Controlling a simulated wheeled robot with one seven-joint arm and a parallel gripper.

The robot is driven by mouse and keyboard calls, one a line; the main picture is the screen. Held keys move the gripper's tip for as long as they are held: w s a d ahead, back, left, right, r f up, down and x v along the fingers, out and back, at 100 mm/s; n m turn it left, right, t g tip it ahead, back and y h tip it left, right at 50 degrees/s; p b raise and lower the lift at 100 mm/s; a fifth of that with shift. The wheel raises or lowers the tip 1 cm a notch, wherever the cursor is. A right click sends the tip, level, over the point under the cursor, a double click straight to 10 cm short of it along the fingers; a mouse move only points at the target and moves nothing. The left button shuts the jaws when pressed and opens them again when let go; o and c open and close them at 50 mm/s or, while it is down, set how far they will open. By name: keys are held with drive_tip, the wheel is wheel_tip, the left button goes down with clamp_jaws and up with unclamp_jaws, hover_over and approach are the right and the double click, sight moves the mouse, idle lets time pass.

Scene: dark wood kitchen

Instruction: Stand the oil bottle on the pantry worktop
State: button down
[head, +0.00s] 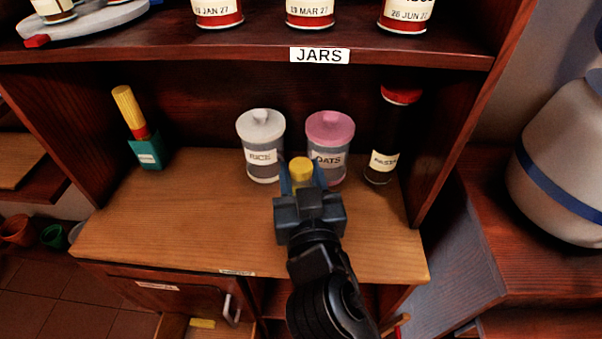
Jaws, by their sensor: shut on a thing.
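My gripper (302,184) is over the middle of the pantry worktop (190,220), in front of the rice and oats jars. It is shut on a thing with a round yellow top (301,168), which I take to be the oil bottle. Its body and any label are hidden behind my gripper and arm. I cannot tell whether its base touches the worktop.
A rice jar (262,142), an oats jar (327,135) and a dark pasta jar (383,145) stand along the back. The worktop is clear at left front. The JARS shelf (200,52) overhangs the back.

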drive_tip(key=c, duration=0.6)
unclamp_jaws()
drive_tip(key=shift+r+p, duration=0.25)
drive_tip(key=shift+p, duration=0.1)
drive_tip(key=shift+s+d+f+b, duration=0.1)
drive_tip(key=shift+s+d+b, duration=0.4)
drive_tip(key=shift+s, duration=1.5)
drive_tip(key=shift+s+d+b, duration=0.15)
drive_tip(key=shift+s+b, duration=0.6)
drive_tip(key=shift+s, duration=1.2)
drive_tip(key=shift+s+d+f+b, duration=0.1)
drive_tip(key=shift+s+d+b, duration=0.4)
drive_tip(key=shift+s, duration=1.5)
drive_tip(key=shift+a, duration=0.15)
